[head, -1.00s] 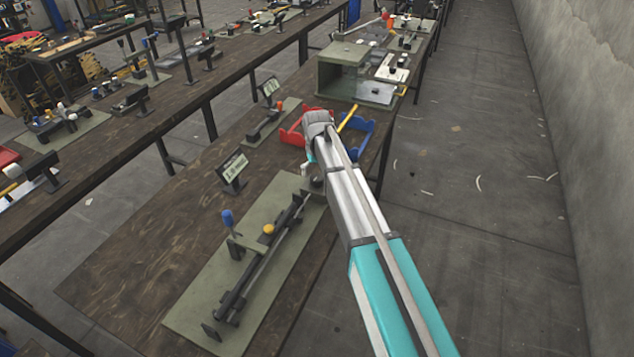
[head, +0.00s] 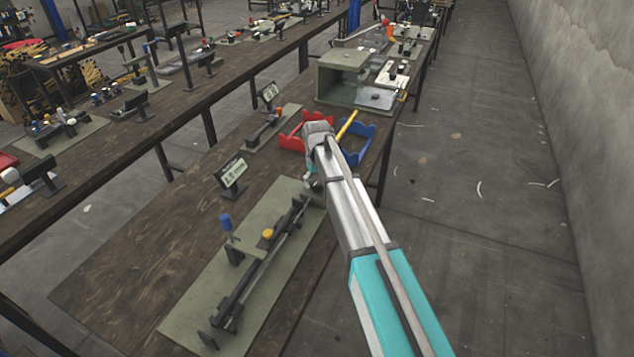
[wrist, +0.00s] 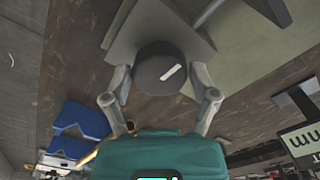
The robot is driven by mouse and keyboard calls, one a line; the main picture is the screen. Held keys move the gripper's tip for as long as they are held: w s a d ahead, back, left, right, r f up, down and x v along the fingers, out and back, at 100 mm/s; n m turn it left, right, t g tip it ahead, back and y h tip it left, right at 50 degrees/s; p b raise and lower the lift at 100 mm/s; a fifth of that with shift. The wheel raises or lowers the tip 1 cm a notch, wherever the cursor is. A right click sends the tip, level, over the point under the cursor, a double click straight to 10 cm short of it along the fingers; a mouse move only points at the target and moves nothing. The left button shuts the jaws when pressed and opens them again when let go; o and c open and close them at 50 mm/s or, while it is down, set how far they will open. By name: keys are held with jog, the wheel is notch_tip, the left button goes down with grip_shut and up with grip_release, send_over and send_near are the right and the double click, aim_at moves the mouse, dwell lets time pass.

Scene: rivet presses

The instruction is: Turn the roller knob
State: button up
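The roller knob (wrist: 160,70) is a dark round knob with a white pointer line, seen from above in the wrist view. Its line slants up to the right. My gripper (wrist: 162,75) is open, one finger on the left and one on the right of the knob, with slim gaps on each side as far as I can tell. In the head view my gripper (head: 312,183) is at the far right end of the press fixture (head: 262,262) on its green base plate (head: 185,318). The knob is hard to make out there.
A blue-handled lever (head: 226,222) and a yellow knob (head: 267,234) are on the fixture. A sign (head: 232,172) stands left of my gripper. Red (head: 291,138) and blue (head: 357,140) bins lie beyond my arm. The bench's left front is bare.

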jog(key=c, duration=0.6)
jog(key=shift+o, duration=0.2)
jog(key=shift+m, duration=0.3)
jog(key=shift+m, duration=1.8)
jog(key=o, duration=1.1)
jog(key=shift+o, duration=0.2)
jog(key=shift+n, duration=0.5)
